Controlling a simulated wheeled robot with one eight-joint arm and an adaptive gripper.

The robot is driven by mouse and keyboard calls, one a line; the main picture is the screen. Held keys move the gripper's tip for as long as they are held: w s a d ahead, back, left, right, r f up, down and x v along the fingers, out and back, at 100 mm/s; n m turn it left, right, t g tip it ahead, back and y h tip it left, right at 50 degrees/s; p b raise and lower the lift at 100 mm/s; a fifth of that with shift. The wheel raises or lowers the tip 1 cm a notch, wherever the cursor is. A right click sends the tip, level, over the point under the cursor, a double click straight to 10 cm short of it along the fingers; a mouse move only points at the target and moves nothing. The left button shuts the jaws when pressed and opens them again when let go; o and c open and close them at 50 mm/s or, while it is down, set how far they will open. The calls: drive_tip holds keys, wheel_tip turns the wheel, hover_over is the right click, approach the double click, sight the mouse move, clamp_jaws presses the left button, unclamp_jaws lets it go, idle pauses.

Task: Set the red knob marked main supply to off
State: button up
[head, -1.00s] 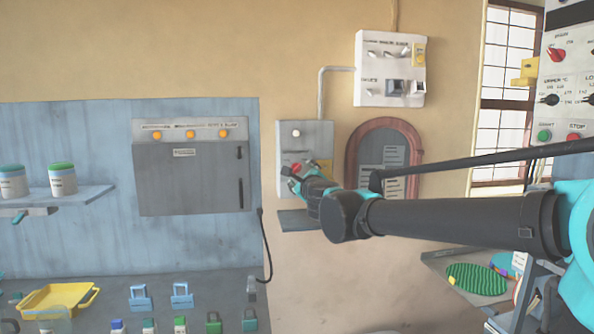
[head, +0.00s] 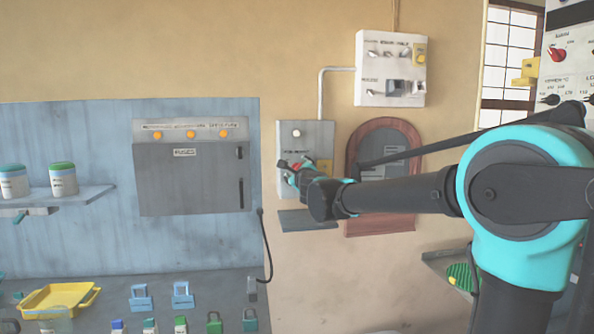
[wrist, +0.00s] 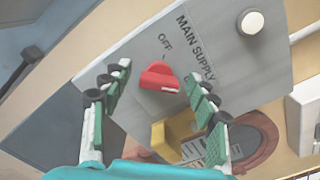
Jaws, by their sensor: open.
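The red knob (wrist: 157,80) sits on the grey main supply panel (wrist: 240,65), below the printed words OFF and MAIN SUPPLY in the wrist view. Its raised grip lies roughly crosswise to the direction of OFF. My gripper (wrist: 157,71) is open, with one green-padded finger on each side of the knob and visible gaps; whether any part touches it I cannot tell. In the head view my gripper (head: 288,167) is in front of the panel (head: 320,132) and partly covers the knob.
A yellow part (wrist: 175,137) juts from the panel close to the right finger, and a white round button (wrist: 252,22) is at its other end. A grey ledge (head: 307,220) is below the panel. An arched reddish frame (head: 380,225) is to its right, and a grey fuse box (head: 190,180) to its left.

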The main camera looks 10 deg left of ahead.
drive_tip(key=c, duration=1.1)
drive_tip(key=n, duration=0.4)
drive_tip(key=shift+f+n, duration=0.1)
drive_tip(key=shift+n, duration=0.3)
drive_tip(key=shift+f+n, duration=0.2)
drive_tip(key=shift+n, duration=3.05)
drive_tip(key=shift+f+n, duration=0.15)
drive_tip(key=shift+n, duration=3.1)
